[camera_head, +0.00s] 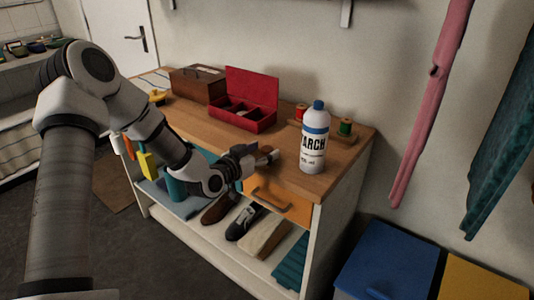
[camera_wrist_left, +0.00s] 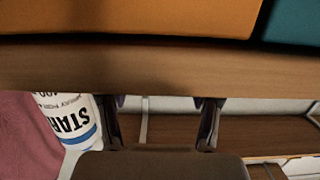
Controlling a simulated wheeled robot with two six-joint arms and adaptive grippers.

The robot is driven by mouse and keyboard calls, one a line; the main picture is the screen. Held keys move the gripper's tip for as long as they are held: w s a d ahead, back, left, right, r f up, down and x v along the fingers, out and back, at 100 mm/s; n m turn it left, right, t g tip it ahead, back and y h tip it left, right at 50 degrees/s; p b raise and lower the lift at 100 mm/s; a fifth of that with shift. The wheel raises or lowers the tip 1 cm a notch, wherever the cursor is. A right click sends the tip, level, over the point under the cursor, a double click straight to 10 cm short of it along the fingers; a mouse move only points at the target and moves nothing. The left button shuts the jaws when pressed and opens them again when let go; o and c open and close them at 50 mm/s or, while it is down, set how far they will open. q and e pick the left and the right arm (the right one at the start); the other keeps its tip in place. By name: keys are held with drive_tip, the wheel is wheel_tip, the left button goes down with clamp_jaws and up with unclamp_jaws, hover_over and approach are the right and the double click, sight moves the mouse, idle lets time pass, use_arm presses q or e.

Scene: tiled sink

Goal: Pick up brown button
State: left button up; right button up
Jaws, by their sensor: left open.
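I cannot make out a brown button in either view; it may be hidden or too small to tell. My left gripper (camera_head: 268,157) is over the front edge of the wooden worktop (camera_head: 190,112), left of the starch bottle. In the left wrist view its two fingers (camera_wrist_left: 161,125) stand apart with nothing visible held between them. A red box (camera_head: 246,118) with an open lid and compartments stands behind the gripper; what lies in the compartments is unclear. My right gripper is not in view.
A white starch bottle (camera_head: 314,140) with a blue cap stands close right of my gripper; it also shows in the left wrist view (camera_wrist_left: 72,122). Thread spools (camera_head: 345,127) stand behind it. An orange drawer (camera_head: 281,203) is below. A brown wooden box (camera_head: 198,84) stands farther left.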

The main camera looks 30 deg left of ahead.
use_arm(q)
drive_tip(key=shift+d+r, duration=0.1)
drive_tip(key=shift+d, duration=0.1)
drive_tip(key=shift+a, duration=0.1)
drive_tip(key=c, duration=0.9)
